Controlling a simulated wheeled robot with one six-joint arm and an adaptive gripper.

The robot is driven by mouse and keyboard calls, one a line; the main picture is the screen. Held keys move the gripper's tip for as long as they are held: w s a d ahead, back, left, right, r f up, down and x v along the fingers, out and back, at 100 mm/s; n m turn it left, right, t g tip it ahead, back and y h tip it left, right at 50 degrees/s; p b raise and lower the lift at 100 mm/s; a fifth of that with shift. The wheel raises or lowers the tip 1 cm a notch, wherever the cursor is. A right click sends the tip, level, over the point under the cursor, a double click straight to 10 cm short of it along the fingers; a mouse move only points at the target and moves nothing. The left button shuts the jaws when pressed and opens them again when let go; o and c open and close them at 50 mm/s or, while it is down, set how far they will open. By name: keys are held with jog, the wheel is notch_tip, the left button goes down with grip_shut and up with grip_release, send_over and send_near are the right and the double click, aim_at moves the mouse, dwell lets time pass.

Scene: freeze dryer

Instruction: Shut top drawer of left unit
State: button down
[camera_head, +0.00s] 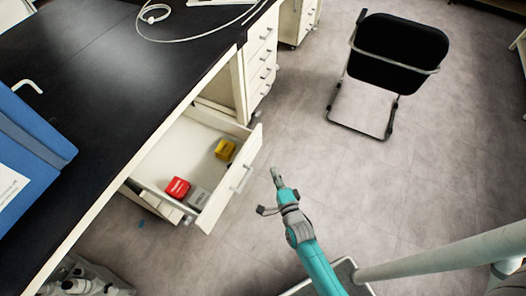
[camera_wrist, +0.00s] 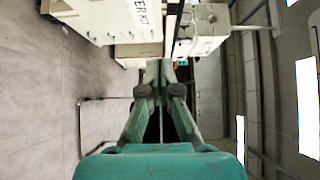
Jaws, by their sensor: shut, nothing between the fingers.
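The open drawer (camera_head: 187,137) is white and sticks out from under the black-topped bench. Its front panel (camera_head: 216,206) carries a metal handle (camera_head: 243,179). Inside lie a red box (camera_head: 178,187), a yellow box (camera_head: 225,150) and a grey box (camera_head: 198,197). My gripper (camera_head: 275,172) is shut and empty, just right of the front panel in the head view, with a gap of floor showing between them. In the wrist view my gripper's fingers (camera_wrist: 160,72) point toward pale cabinet fronts, and I cannot tell which drawer these belong to.
A second white drawer unit (camera_head: 262,60) with shut drawers stands farther back under the bench (camera_head: 110,70). A black chair (camera_head: 398,52) stands at the upper right. A blue binder-like object (camera_head: 35,135) is on the bench at left. The floor (camera_head: 330,165) between drawer and chair is clear.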

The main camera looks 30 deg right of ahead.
send_near(253, 139)
jog(key=w+d, duration=0.3)
jog(key=w, duration=0.1)
jog(key=shift+w+a, duration=0.85)
jog(key=shift+w, duration=0.3)
jog(key=shift+w+a, duration=0.1)
